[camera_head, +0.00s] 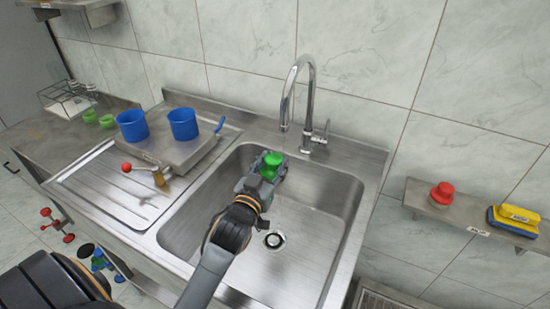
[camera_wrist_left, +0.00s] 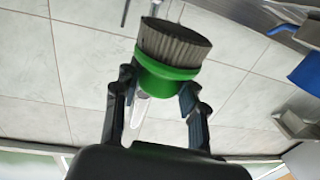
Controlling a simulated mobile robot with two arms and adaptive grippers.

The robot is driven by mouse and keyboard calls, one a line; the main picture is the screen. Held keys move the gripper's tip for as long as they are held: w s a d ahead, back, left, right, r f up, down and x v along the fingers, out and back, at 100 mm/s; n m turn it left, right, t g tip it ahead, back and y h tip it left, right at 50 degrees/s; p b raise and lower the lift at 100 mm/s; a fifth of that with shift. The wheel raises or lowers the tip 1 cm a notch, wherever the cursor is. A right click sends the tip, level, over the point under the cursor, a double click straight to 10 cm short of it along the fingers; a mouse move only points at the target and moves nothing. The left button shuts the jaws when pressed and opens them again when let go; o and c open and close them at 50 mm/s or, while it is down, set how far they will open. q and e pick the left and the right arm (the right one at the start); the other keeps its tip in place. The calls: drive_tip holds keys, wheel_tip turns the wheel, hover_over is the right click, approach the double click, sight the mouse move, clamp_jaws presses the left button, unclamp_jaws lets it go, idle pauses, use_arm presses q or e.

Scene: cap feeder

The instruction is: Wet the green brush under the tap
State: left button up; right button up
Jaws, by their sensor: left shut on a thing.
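The green brush (camera_wrist_left: 172,60) has a green body and dark grey bristles. In the wrist view it sits between the fingers of my left gripper (camera_wrist_left: 155,95), which is shut on it, bristles pointing away from the palm. In the head view the green brush (camera_head: 271,165) is in the gripper (camera_head: 262,180) over the back left part of the sink (camera_head: 335,195). The chrome tap (camera_head: 308,95) arches up behind the sink, its spout end a little above and right of the brush. No water stream shows. My right gripper is not seen.
Two blue cups (camera_head: 183,124) stand on a raised metal plate (camera_head: 165,148) left of the sink. A red-handled valve (camera_head: 127,167) is in front of them.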

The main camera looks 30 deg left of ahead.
sight(276, 164)
use_arm(q)
drive_tip(key=shift+s+d+p, duration=0.1)
drive_tip(key=shift+s+d, duration=0.2)
drive_tip(key=shift+s, duration=0.4)
drive_tip(key=shift+s+d+p, duration=0.15)
drive_tip(key=shift+s+d, duration=0.2)
drive_tip(key=shift+s, duration=0.4)
drive_tip(key=shift+s+d+p, duration=0.1)
drive_tip(key=shift+s+d, duration=0.2)
drive_tip(key=shift+s, duration=0.4)
drive_tip(key=shift+s+d+r+p, duration=0.15)
drive_tip(key=shift+s+r+p, duration=0.35)
drive_tip(key=shift+p, duration=0.15)
drive_tip(key=s+r+p, duration=0.1)
drive_tip(key=s+d+r+p, duration=0.1)
drive_tip(key=s+r+p, duration=0.1)
drive_tip(key=shift+s+d, duration=0.35)
